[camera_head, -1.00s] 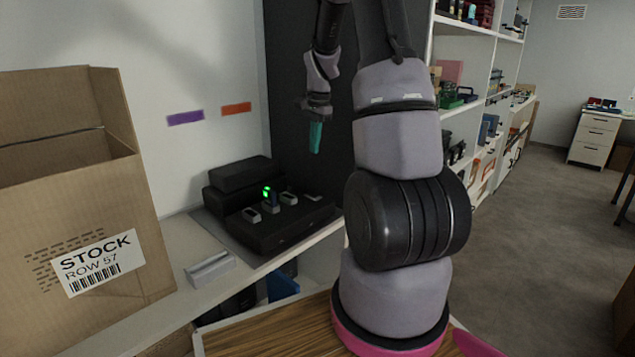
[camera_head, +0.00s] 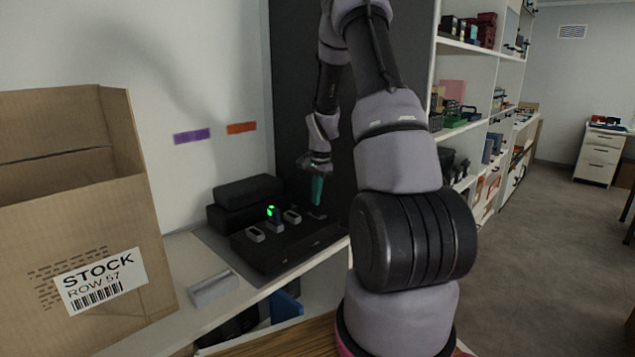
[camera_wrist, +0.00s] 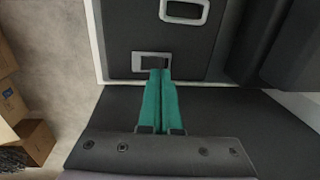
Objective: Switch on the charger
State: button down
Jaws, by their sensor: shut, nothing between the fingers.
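The charger (camera_head: 285,252) is a low black unit on the shelf, with several grey-framed fittings along its top. One fitting carries an upright dark piece with a lit green light (camera_head: 270,211). My gripper (camera_head: 317,204) has teal fingers, shut and empty, pointing down at the right end of the charger. In the wrist view the gripper's fingertips (camera_wrist: 158,74) reach the lower edge of a grey frame with a dark recess (camera_wrist: 150,62). I cannot tell whether they touch it. Another grey-framed fitting (camera_wrist: 184,12) lies beyond it.
A large open carton (camera_head: 75,235) labelled STOCK stands at left on the shelf. A small grey block (camera_head: 213,289) lies near the shelf's front edge. A black box (camera_head: 248,192) sits behind the charger, and a dark panel (camera_head: 300,100) rises behind my arm.

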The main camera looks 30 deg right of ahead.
aim_at(315, 212)
jog(key=shift+w+f, duration=0.15)
jog(key=shift+f, duration=1.15)
jog(key=shift+a+f, duration=0.1)
jog(key=shift+f, duration=0.1)
jog(key=shift+s+d+r, duration=0.15)
jog(key=shift+s+d, duration=0.1)
jog(key=shift+s, duration=0.45)
jog(key=shift+r, duration=0.2)
notch_tip(315, 212, up, 14)
jog(key=s, duration=0.1)
jog(key=shift+s+d+f, duration=0.25)
jog(key=shift+s+d, duration=0.05)
